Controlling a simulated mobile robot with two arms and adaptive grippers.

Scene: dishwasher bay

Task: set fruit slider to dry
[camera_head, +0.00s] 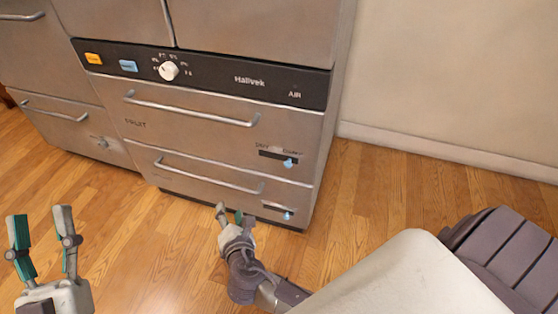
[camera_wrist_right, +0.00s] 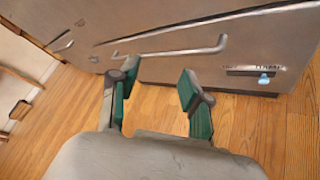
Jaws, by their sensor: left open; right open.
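The upper drawer (camera_head: 190,128) of the steel appliance has a faint label at its left that seems to read FRUIT. At its right is the dark fruit slider slot (camera_head: 270,154) with a light-blue knob (camera_head: 288,162) toward the right end; the small labels above are blurred. My right gripper (camera_head: 234,212) is open and empty, low in front of the lower drawer, left of and below the knob. In the right wrist view the open fingers (camera_wrist_right: 151,85) show empty below a drawer handle (camera_wrist_right: 170,52). My left gripper (camera_head: 40,215) is open and empty over the floor.
The lower drawer (camera_head: 200,170) has a similar slider with a blue knob (camera_head: 287,215). Above is a black panel with a white dial (camera_head: 168,70) and orange and blue buttons. Bar handles stick out from the drawers. Wood floor (camera_head: 370,190) is clear to the right.

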